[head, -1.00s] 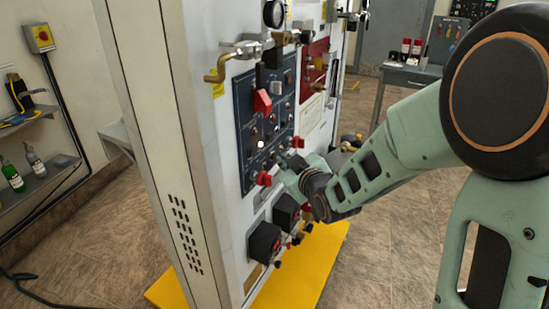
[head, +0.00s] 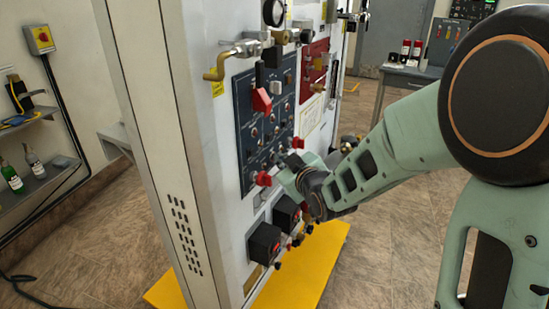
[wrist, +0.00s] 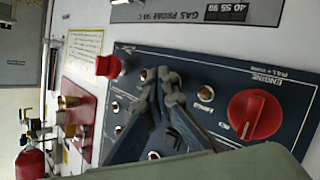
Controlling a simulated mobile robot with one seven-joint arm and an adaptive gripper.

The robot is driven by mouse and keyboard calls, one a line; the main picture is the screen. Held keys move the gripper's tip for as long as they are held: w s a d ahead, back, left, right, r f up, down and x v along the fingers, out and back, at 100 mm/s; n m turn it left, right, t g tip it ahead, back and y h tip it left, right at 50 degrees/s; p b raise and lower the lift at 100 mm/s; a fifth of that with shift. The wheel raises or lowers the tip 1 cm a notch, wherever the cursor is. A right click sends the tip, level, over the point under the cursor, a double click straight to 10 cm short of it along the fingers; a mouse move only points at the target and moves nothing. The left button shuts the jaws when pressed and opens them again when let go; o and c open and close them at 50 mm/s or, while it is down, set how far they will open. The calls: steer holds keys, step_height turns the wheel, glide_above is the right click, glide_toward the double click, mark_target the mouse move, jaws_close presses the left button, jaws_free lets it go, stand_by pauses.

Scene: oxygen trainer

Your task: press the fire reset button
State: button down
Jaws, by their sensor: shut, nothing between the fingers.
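The dark blue control panel (head: 247,148) is on the front of the white cabinet, with several small buttons or lamps and red knobs on it. My gripper (wrist: 160,84) is shut and empty, its fingertips in front of the panel between small round fittings. In the wrist view a big red knob (wrist: 256,114) marked ENGINE is right of the fingers and a red knob (wrist: 108,66) is to their left. I cannot read a fire reset label, so I cannot tell which fitting is that button. The fingers hide part of the panel, and touching is unclear.
A red panel (head: 313,64) and a brass valve lever (head: 215,70) are higher on the cabinet (head: 150,130). Black boxes (head: 265,243) jut out low on the front. A yellow base plate (head: 310,280) lies below. Open floor lies to the right.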

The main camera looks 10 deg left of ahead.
steer(key=shift+s+d, duration=0.3)
steer(key=shift+d, duration=0.4)
steer(key=d, duration=0.1)
steer(key=s+d, duration=0.1)
steer(key=d, duration=0.2)
steer(key=shift+s+d+p, duration=0.35)
steer(key=shift+p, duration=0.05)
stand_by(0.5)
